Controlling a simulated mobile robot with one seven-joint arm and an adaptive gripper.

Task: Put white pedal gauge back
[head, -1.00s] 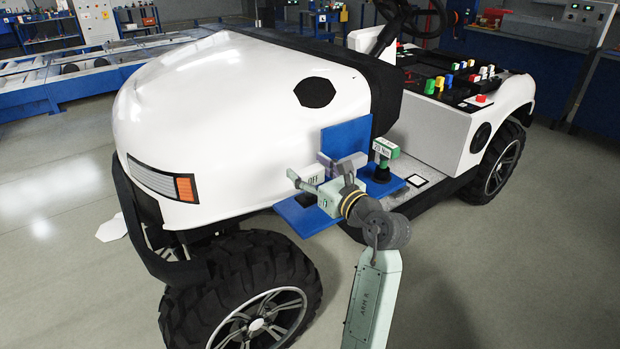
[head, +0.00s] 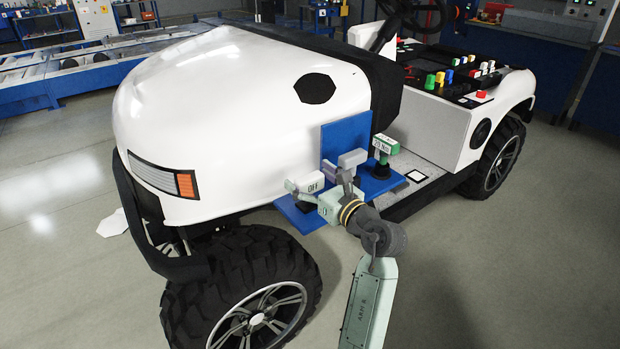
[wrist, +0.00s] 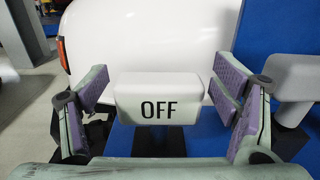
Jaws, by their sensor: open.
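The white pedal gauge (head: 313,184) is a pale block marked OFF on a dark post, standing on a blue stand (head: 296,212) beside the white cart. In the wrist view the gauge (wrist: 157,100) faces me, upright and centred. My gripper (head: 316,180) is open around it, one finger on each side. In the wrist view my gripper (wrist: 160,76) shows gaps between both fingers and the block. My gripper hides part of the stand and of the gauge's post in the head view.
A grey block (head: 353,158) stands close to my right finger; it also shows in the wrist view (wrist: 288,78). A green and white gauge marked 20 Nm (head: 385,145) is behind it. The blue upright plate (head: 346,138) and white cart body (head: 230,120) are close behind.

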